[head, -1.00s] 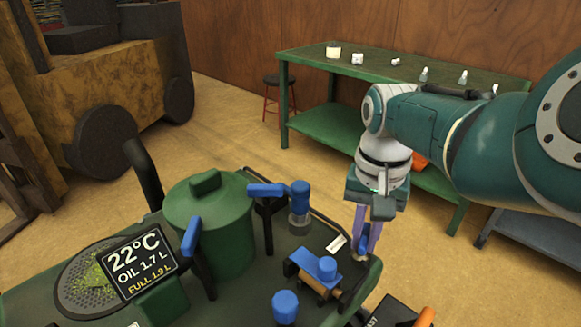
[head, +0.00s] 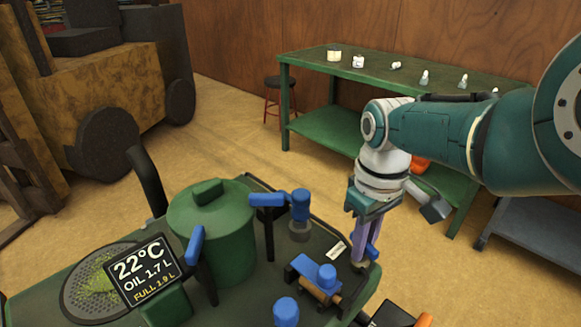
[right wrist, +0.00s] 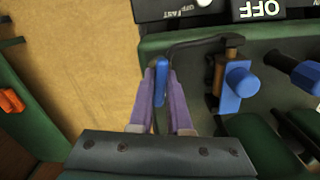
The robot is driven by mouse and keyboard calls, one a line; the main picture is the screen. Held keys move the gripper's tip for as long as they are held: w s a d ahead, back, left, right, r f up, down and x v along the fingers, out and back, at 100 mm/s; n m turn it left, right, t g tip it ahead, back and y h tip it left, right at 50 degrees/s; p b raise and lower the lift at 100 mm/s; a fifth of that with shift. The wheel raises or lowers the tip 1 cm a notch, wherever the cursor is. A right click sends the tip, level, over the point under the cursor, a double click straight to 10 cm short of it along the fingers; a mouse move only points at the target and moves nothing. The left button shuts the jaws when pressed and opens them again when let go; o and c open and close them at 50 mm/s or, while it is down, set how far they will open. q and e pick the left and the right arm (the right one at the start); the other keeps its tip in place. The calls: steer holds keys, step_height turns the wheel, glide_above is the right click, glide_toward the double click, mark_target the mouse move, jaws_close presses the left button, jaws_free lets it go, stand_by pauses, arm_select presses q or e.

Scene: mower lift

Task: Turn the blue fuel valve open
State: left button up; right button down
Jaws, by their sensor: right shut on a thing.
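The blue fuel valve handle (right wrist: 161,92) shows in the right wrist view as a narrow upright lever between the purple fingers of my right gripper (right wrist: 161,76). The fingers are shut on it from both sides. In the head view my right gripper (head: 363,256) points down at the right edge of the green mower deck (head: 240,301), and its fingers hide the handle. A thin dark line runs beside the handle to a brass and blue fitting (right wrist: 237,82). My left gripper is not in view.
Other blue parts stand close by on the deck: a lever (head: 267,200), a capped post (head: 300,204) and a knob (head: 286,311). A green canister (head: 222,240) and a display (head: 145,267) are left. A green workbench (head: 330,136) stands behind.

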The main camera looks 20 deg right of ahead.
steer(key=shift+n, duration=1.2)
steer(key=c, duration=0.9)
jaws_free()
steer(key=shift+o, duration=0.2)
step_height(320, 180, up, 9)
steer(key=p, duration=0.7)
steer(key=shift+r+p, duration=0.1)
steer(key=shift+p, duration=0.25)
steer(key=shift+r, duration=0.4)
